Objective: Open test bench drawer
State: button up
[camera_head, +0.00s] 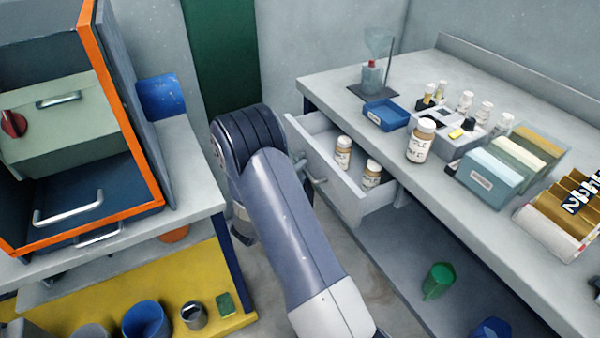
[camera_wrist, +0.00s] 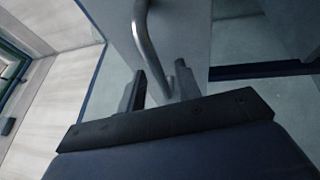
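The test bench drawer (camera_head: 347,203) in the head view is pulled out from under the right bench top. Two labelled bottles (camera_head: 343,153) stand in it. Its metal bar handle (camera_head: 316,181) is on the front face, partly behind my arm. In the wrist view the handle (camera_wrist: 148,38) runs down between the two fingers of my gripper (camera_wrist: 160,80). The fingers are apart, with small gaps showing beside the bar, so they do not look closed on it. In the head view my gripper is mostly hidden by my arm.
The right bench (camera_head: 420,165) carries a blue tray (camera_head: 386,115), a large bottle (camera_head: 421,141) and file boxes (camera_head: 490,178). An orange-edged cabinet (camera_head: 152,180) stands at left. Bare floor shows between the benches.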

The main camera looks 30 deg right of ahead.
jog(key=shift+c, duration=0.2)
grip_shut()
jog(key=shift+a, duration=0.1)
